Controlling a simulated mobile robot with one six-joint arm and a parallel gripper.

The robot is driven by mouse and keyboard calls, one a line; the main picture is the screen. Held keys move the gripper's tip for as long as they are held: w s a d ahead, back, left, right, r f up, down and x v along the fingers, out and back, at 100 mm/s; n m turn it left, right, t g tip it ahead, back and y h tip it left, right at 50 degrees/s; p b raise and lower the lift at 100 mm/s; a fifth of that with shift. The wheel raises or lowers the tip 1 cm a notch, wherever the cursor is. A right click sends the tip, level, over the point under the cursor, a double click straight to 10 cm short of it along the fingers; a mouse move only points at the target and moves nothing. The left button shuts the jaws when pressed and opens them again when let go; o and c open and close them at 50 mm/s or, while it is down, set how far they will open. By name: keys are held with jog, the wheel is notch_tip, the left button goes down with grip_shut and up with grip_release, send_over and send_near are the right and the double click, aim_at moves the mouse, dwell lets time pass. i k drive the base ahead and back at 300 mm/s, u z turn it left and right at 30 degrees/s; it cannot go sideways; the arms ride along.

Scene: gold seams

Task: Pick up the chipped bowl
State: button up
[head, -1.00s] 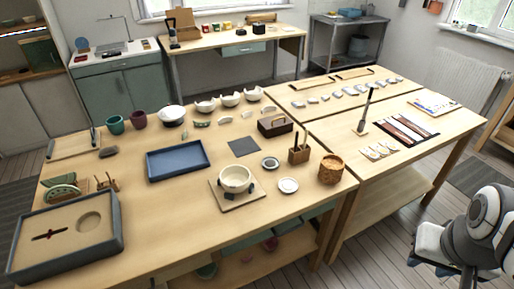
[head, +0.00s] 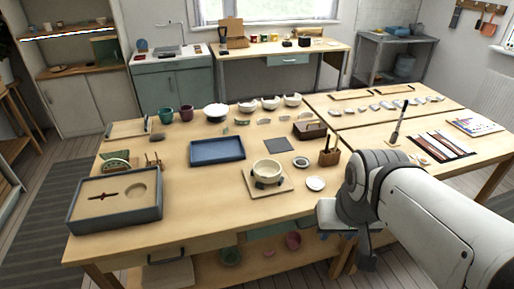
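Several white bowls stand in a row along the back of the near table. Three of them, the left one (head: 248,106), the middle one (head: 271,103) and the right one (head: 292,100), have uneven, notched rims. A rounder white bowl (head: 216,111) is at the row's left end. A cream bowl (head: 267,170) sits in a dark-padded holder on a square board nearer the front. I cannot tell for certain which one the task means. My gripper (head: 345,225) is at the lower right, beyond the table's front edge, well away from the bowls; its fingers are not clear.
A blue tray (head: 217,151) lies mid-table, and a grey-rimmed sand tray (head: 115,198) is at front left. Small shards (head: 264,121) lie before the bowls. A wooden caddy (head: 309,130) and a tool block (head: 329,157) stand at right. Bare wood lies left of the cream bowl.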

aim_at(266, 171)
jog(key=z, duration=0.05)
jog(key=i, duration=1)
jog(key=u, duration=0.05)
